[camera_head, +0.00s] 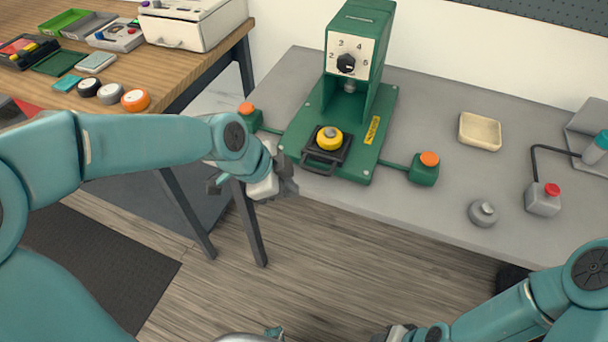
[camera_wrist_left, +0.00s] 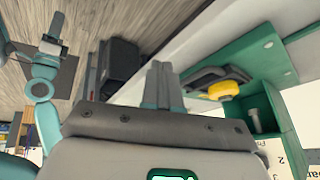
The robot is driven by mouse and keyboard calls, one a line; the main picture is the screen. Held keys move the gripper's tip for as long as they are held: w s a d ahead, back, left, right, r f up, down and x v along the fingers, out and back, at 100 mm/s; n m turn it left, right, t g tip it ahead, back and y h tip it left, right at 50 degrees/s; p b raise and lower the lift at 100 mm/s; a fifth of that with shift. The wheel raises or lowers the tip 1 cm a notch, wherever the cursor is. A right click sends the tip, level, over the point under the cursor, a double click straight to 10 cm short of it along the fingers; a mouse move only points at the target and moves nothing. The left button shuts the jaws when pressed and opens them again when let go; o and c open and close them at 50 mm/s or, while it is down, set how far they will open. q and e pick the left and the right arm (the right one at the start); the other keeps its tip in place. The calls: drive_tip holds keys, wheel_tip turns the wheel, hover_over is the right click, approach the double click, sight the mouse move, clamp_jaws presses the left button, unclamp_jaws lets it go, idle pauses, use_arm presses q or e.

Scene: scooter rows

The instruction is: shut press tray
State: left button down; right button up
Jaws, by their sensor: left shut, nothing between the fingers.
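The green press (camera_head: 362,45) stands on the grey bench, with a numbered dial on its head. Its black tray (camera_head: 345,150) sits out in front of the head, on the green base, and carries a round yellow piece (camera_head: 329,138). The tray's handle (camera_head: 318,166) faces the front edge of the bench. My left gripper (camera_head: 288,186) is shut and empty, just off the bench's front edge, left of and apart from the handle. In the left wrist view, its fingers (camera_wrist_left: 161,84) point beside the tray handle (camera_wrist_left: 200,77). My right gripper (camera_head: 393,333) is cut off at the bottom edge.
Green boxes with orange buttons flank the press, at left (camera_head: 249,115) and right (camera_head: 425,167). A cream dish (camera_head: 480,131), a grey knob (camera_head: 483,213) and a red-button box (camera_head: 543,199) are on the right. A wooden table (camera_head: 182,62) with several items stands left.

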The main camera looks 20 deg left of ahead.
use_arm(q)
wheel_tip(320, 180, up, 7)
drive_tip(key=s+a+m+t+b, duration=0.1)
drive_tip(key=s+a+m+b, duration=0.1)
drive_tip(key=m, duration=0.2)
drive_tip(key=w+d+f, duration=0.4)
drive_tip(key=w+f, duration=0.4)
drive_tip(key=shift+f, duration=0.25)
use_arm(e)
drive_tip(key=shift+a+f, duration=0.1)
drive_tip(key=shift+f, duration=0.95)
drive_tip(key=shift+w+f, duration=0.1)
